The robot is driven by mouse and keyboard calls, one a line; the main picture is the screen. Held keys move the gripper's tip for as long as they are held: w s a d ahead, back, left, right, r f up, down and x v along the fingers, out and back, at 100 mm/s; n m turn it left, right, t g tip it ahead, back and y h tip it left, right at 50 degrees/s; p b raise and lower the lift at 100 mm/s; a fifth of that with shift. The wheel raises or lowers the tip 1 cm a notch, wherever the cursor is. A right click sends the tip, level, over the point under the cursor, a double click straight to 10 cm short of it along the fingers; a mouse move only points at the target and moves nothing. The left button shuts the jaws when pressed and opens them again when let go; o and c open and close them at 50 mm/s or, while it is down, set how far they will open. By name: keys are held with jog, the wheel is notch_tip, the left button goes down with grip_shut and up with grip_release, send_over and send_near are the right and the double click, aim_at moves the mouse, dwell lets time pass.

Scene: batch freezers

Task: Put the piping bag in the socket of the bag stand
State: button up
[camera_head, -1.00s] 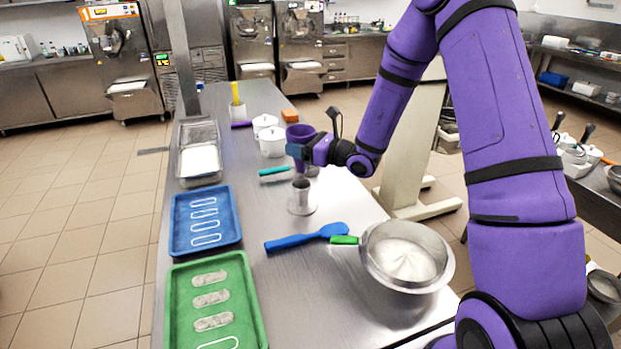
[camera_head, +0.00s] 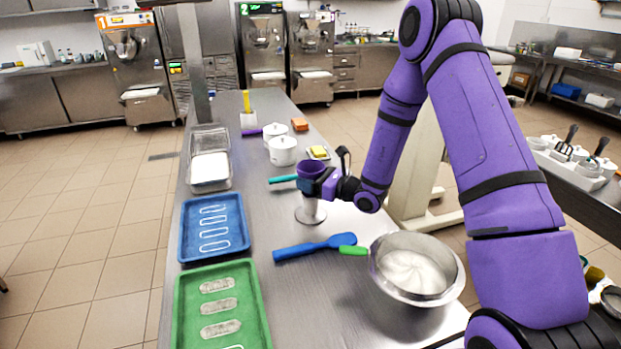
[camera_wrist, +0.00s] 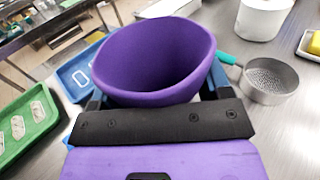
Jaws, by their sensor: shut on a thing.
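The purple piping bag (camera_head: 311,168) is an upright cone with its wide mouth up. My gripper (camera_head: 307,186) is shut on it. The bag stand (camera_head: 311,212), a metal tube on a round base, stands on the table directly below the bag and gripper. The gripper hides the bag's lower part and the top of the socket, so I cannot tell whether the tip is inside it. The stand is hidden in the wrist view.
A blue tray (camera_head: 214,227) and a green tray (camera_head: 222,306) lie at the left. A blue spatula (camera_head: 314,247) and a metal bowl (camera_head: 415,268) of white cream lie nearer. White pots (camera_head: 282,151) and a teal-handled sieve (camera_wrist: 270,80) stand beyond.

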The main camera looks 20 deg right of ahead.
jog(key=shift+f, duration=0.2)
jog(key=o, duration=0.9)
